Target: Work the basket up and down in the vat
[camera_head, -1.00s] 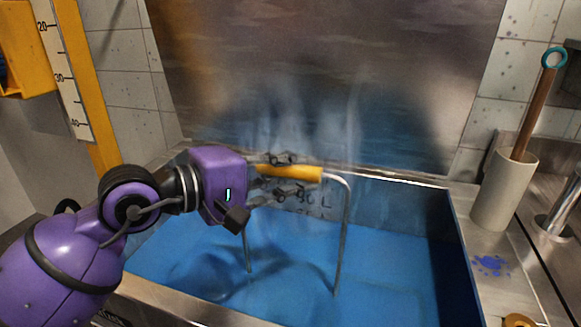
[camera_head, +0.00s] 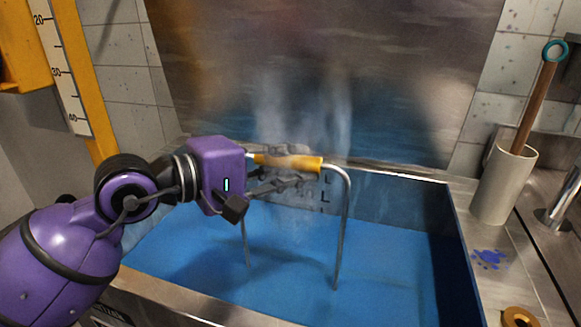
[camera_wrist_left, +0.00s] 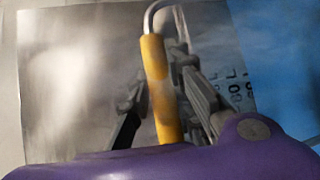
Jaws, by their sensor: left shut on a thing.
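My left gripper (camera_head: 280,166) is shut on the yellow grip of the basket's handle (camera_head: 312,163). In the left wrist view, the yellow grip (camera_wrist_left: 158,85) lies between the fingers of my left gripper (camera_wrist_left: 160,70). The handle's bent metal rods (camera_head: 343,235) run down into the blue liquid (camera_head: 390,270). The basket itself is hidden under the liquid. The steel vat (camera_head: 450,183) holds the blue liquid, and dark markings show on its back wall behind the gripper. My right gripper is not in view.
Steam rises before the metal splash panel (camera_head: 400,70) behind the vat. A pale cylinder (camera_head: 503,190) holds a wooden-handled tool (camera_head: 537,100) on the right ledge, near a blue splash (camera_head: 489,259). A yellow post with a scale (camera_head: 62,70) stands at left.

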